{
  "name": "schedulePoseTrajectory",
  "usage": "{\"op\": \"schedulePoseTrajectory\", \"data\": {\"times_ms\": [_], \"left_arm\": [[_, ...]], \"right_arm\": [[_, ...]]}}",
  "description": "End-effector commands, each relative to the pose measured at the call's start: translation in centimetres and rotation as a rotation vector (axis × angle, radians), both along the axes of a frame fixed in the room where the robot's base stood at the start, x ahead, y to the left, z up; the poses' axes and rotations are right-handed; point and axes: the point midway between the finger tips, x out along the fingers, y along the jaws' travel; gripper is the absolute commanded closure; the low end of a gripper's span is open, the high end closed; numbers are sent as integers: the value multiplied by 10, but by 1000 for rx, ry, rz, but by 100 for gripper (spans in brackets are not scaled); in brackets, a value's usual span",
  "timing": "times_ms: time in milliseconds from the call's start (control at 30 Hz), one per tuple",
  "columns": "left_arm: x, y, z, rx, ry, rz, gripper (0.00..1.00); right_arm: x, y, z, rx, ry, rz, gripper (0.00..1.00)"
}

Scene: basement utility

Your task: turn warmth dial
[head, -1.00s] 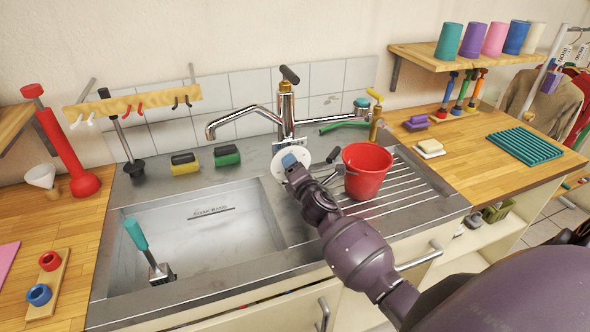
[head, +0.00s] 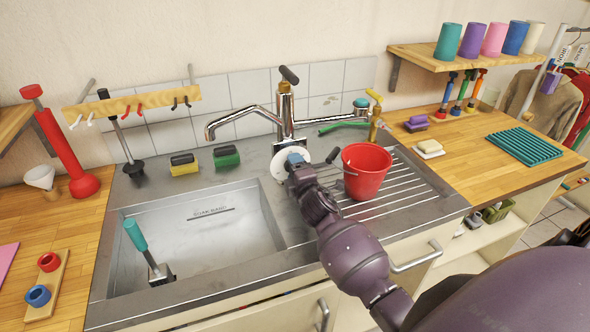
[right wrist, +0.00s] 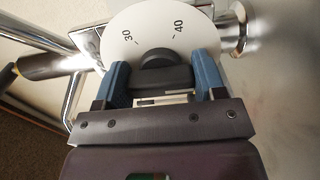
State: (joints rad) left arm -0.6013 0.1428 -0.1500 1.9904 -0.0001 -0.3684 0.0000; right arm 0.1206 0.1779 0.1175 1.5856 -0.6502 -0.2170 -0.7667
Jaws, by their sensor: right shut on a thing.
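The warmth dial is a white disc (head: 281,166) at the base of the chrome faucet (head: 285,112), behind the sink. In the right wrist view the dial (right wrist: 150,24) shows the marks 30 and 40 and has a dark knob (right wrist: 163,72) at its middle. My right gripper (right wrist: 164,82) has its two blue fingers on either side of this knob and is shut on it. In the head view my right gripper (head: 295,161) covers part of the dial. My left gripper is not in view.
A red bucket (head: 366,171) stands on the ridged drainboard, close to the right of my right arm.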

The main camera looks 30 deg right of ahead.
Motion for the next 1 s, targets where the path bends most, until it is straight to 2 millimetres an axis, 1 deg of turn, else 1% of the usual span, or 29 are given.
{"op": "schedulePoseTrajectory", "data": {"times_ms": [300, 333, 400, 500, 800, 933, 1000], "left_arm": [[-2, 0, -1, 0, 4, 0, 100], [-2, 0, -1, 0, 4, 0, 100], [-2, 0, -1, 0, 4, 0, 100], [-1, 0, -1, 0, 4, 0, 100], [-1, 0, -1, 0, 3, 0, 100], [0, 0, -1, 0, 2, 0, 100], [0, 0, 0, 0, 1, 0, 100]], "right_arm": [[0, 0, -1, 1, 1, 0, 60], [0, 0, -1, 1, 1, 0, 35], [0, 0, -1, 1, 1, 0, 24], [0, 0, 0, 0, 1, 0, 11], [-2, 0, 0, 0, 1, 0, 11], [-11, 3, -1, 0, 1, 0, 11], [-20, 5, -2, 0, 2, 0, 11]]}}
